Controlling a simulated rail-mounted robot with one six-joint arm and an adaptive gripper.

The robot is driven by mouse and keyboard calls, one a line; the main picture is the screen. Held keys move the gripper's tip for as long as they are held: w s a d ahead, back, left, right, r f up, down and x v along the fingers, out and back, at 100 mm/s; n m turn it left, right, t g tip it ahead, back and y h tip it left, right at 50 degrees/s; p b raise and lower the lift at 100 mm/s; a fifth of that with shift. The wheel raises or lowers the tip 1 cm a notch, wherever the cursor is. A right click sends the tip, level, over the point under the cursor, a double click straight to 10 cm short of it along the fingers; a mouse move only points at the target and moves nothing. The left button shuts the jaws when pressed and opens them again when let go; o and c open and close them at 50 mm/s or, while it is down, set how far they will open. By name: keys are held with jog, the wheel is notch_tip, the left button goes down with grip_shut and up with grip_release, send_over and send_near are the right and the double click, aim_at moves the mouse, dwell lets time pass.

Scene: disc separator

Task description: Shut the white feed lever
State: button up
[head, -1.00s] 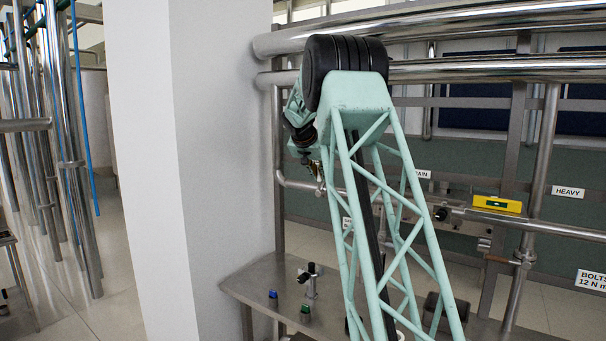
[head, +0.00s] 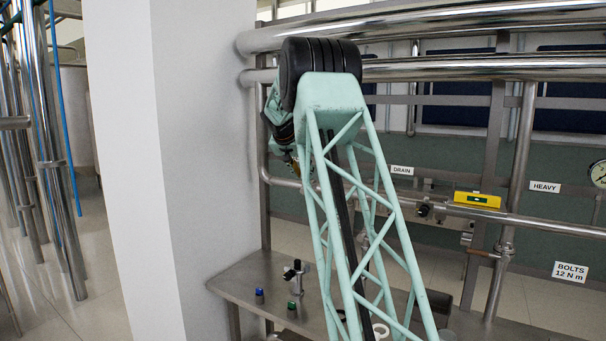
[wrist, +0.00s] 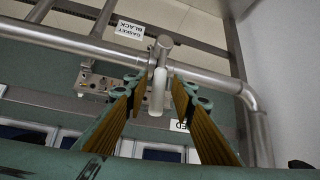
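The white feed lever (wrist: 157,92) shows in the wrist view, with its white grip hanging from a metal valve stem on the horizontal pipe. My gripper (wrist: 159,85) is open, with one yellow-ribbed finger on each side of the lever. A gap shows between the lever and each fingertip, and I see no contact. A label (wrist: 180,126) ending in "ED" is partly hidden behind the right finger. In the head view my own arm hides the lever and most of the gripper.
The steel pipe (wrist: 205,76) bends near a pale wall at the right of the wrist view. In the head view, a white pillar (head: 190,150) stands close left of my arm.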

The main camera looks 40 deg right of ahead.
jog(key=v, duration=1.2)
dwell(0.4)
jog(key=shift+a, duration=0.1)
dwell(0.5)
